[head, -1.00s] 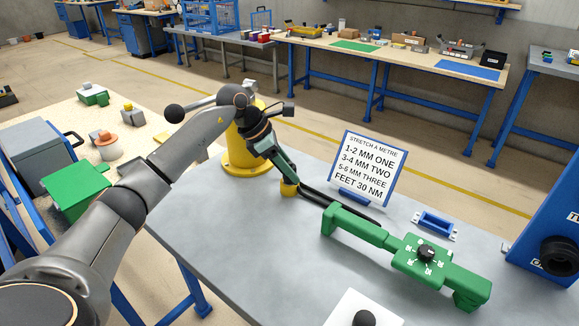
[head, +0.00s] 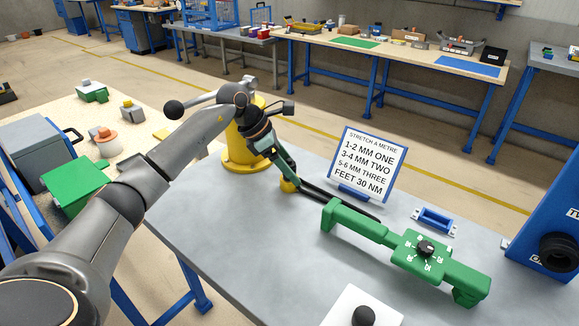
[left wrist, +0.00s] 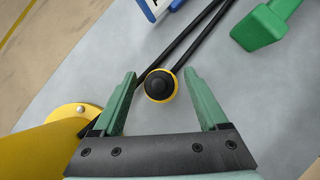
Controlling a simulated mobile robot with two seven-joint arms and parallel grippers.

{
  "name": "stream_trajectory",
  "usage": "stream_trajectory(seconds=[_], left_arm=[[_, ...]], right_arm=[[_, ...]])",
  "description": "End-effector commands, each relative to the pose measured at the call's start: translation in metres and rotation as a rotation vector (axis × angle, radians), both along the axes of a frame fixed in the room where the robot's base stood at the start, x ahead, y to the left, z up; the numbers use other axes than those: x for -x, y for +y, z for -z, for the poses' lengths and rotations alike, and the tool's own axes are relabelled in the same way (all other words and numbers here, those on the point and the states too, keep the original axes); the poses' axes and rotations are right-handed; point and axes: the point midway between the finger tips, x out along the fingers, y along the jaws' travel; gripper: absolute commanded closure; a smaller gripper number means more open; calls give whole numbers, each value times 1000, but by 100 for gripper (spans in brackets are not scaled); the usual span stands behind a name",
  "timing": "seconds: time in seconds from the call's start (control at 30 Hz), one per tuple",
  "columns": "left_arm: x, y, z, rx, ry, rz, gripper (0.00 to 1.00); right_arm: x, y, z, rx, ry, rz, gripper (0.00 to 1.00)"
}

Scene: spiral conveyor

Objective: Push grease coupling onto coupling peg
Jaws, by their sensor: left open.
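A round black cap sits on a yellow round piece (left wrist: 159,85) on the grey table; the yellow piece also shows in the head view (head: 288,186). These look like the coupling and its peg, but I cannot tell where one ends or how fully they are seated. My left gripper (left wrist: 160,74) is open in the left wrist view, one green finger on each side of the cap, with gaps on both sides. In the head view the left gripper (head: 287,172) reaches down over the yellow piece and partly hides it. My right gripper is out of view.
Black rods or hoses (left wrist: 190,42) run past the yellow piece. A yellow column (head: 242,150) stands close behind my wrist. A sign (head: 366,165), a green tool with a dial (head: 424,249) and a blue bracket (head: 433,220) stand to the right. The table's front left is clear.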

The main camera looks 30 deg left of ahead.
Motion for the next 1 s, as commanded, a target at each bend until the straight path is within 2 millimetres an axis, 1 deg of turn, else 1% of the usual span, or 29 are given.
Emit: stream_trajectory(seconds=[0.17, 0.27, 0.37, 0.6, 0.7, 0.83, 1.0], left_arm=[[1, 1, -3, -1, -1, -1, 24], [3, 6, -11, -3, -4, -2, 24], [10, 13, -26, -3, -5, -2, 24], [29, 33, -72, -1, -4, -3, 24], [36, 40, -87, -2, -3, -2, 24], [42, 46, -100, -2, -2, -2, 24], [45, 49, -106, 1, -1, 0, 24]], right_arm=[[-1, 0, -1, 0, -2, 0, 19], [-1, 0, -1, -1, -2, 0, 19], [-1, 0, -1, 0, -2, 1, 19], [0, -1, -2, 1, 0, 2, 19], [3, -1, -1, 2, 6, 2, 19], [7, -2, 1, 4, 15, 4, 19], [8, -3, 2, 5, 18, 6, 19]])
